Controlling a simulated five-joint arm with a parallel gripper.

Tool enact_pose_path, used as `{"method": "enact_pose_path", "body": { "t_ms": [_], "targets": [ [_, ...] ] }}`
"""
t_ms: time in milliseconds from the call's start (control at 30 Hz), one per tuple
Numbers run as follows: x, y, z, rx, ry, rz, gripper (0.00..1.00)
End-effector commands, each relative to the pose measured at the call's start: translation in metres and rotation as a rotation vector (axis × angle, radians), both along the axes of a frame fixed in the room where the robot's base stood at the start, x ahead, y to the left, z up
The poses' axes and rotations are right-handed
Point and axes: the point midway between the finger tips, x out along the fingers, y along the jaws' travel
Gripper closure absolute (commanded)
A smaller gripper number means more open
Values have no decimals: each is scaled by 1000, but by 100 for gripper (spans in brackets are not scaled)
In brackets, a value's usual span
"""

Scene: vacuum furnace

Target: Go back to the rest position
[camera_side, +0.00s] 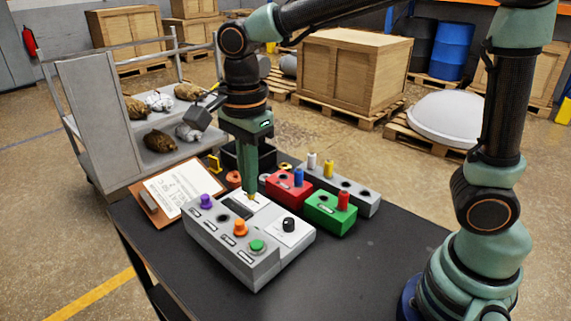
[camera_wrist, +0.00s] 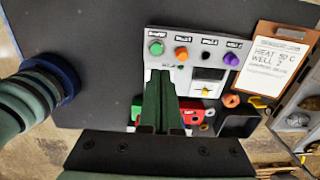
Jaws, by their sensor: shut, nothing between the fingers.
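My gripper (camera_side: 252,198) points straight down over the back part of the grey control box (camera_side: 225,262), with its fingers together and nothing between them. In the wrist view my gripper (camera_wrist: 162,73) shows as two green fingers side by side, covering part of the box face. I cannot tell whether the tips touch the box. The box carries a purple button (camera_side: 206,201), an orange button (camera_side: 240,228), a green button (camera_side: 257,246) and a black knob (camera_side: 288,224). No rest position is marked in either view.
A clipboard (camera_wrist: 274,58) reading "HEAT 50 C WELL 2" lies beside the box. A red block (camera_side: 283,197), a green block (camera_side: 325,216) and a grey rack (camera_side: 366,201) hold coloured vials. A black bin (camera_wrist: 240,126) stands behind. The table's front right (camera_side: 375,255) is clear.

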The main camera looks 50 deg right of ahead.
Motion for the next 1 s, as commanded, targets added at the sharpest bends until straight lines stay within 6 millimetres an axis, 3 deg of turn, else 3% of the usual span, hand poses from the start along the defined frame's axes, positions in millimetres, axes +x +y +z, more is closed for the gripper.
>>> {"method": "enact_pose_path", "body": {
  "t_ms": [433,567,1000],
  "targets": [
    [0,-1,6,1,-2,4,100],
    [-1,-9,10,7,-24,69,100],
    [-26,-90,32,-76,-264,812,100]
  ]
}}
